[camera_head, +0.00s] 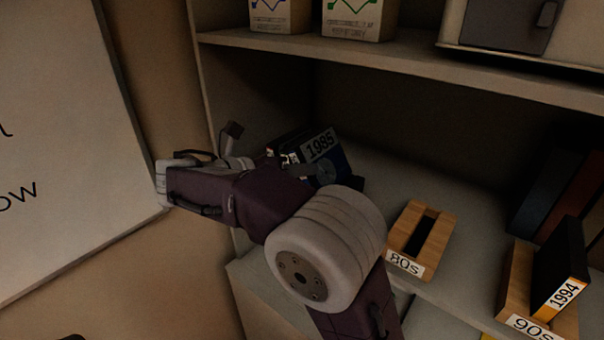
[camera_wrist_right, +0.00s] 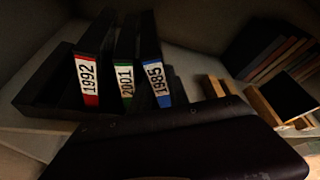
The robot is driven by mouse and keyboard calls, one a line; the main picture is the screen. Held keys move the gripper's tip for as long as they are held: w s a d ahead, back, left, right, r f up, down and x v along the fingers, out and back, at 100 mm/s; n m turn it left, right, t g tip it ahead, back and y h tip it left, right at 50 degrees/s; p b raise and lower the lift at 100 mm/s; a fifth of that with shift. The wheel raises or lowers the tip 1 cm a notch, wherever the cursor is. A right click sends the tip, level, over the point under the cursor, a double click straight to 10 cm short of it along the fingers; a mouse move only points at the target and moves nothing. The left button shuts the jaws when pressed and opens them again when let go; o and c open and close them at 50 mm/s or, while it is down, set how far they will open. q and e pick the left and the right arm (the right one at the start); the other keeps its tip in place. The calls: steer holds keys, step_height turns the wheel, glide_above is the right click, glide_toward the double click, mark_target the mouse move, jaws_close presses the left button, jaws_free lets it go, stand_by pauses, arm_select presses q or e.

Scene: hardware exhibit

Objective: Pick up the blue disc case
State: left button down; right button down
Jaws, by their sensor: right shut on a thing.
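The blue disc case (camera_head: 325,170), with a white 1985 label, stands at the left of the middle shelf in the head view. My right gripper (camera_head: 299,170) reaches it from the left and is shut on it; the fingertips are partly hidden by my arm. In the right wrist view, the blue disc case (camera_wrist_right: 153,72) stands upright at the right end of a row, its spine showing a blue stripe. My left gripper is not in view.
Beside it stand a green-striped 2001 case (camera_wrist_right: 124,75) and a red-striped 1992 case (camera_wrist_right: 88,75) in a dark rack. An empty wooden 80s holder (camera_head: 440,229) and a 90s holder (camera_head: 517,285) with a 1994 case (camera_head: 560,265) are to the right. A shelf board (camera_head: 400,62) is above.

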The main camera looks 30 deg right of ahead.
mark_target(304, 160)
steer(key=r, duration=0.3)
steer(key=shift+s+d, duration=0.15)
steer(key=shift+s, duration=0.25)
steer(key=s+d+r, duration=0.4)
steer(key=s+r, duration=0.2)
steer(key=s, duration=0.4)
steer(key=shift+r+b, duration=0.25)
steer(key=shift+b, duration=0.15)
